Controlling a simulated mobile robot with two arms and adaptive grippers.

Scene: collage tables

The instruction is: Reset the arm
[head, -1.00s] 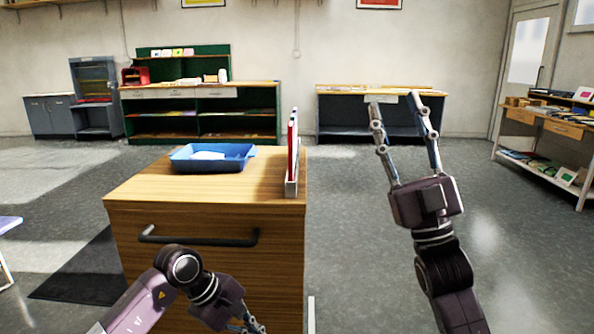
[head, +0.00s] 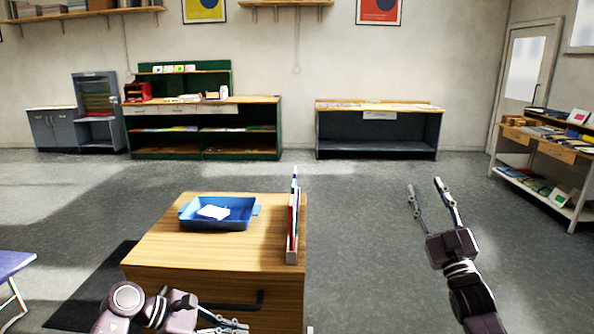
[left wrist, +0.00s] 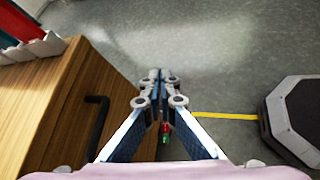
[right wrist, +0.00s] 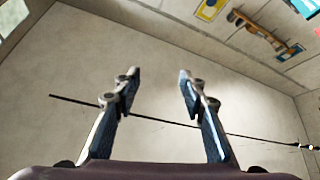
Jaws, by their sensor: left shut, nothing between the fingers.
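My right gripper (head: 424,190) is raised over the open floor to the right of the wooden cabinet, its fingers apart and empty. In the right wrist view the fingers (right wrist: 160,75) also stand apart, with only wall behind them. My left gripper (head: 245,325) is low in front of the cabinet, partly cut off by the bottom edge. In the left wrist view its fingertips (left wrist: 160,75) meet with nothing between them, beside the cabinet's dark handle (left wrist: 95,125).
The wooden cabinet (head: 170,250) bears a blue tray (head: 220,222) with a white item in it and upright books (head: 293,220) at its right edge. A blue-topped table (head: 12,262) is at the left. Shelves (head: 205,140) line the far wall.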

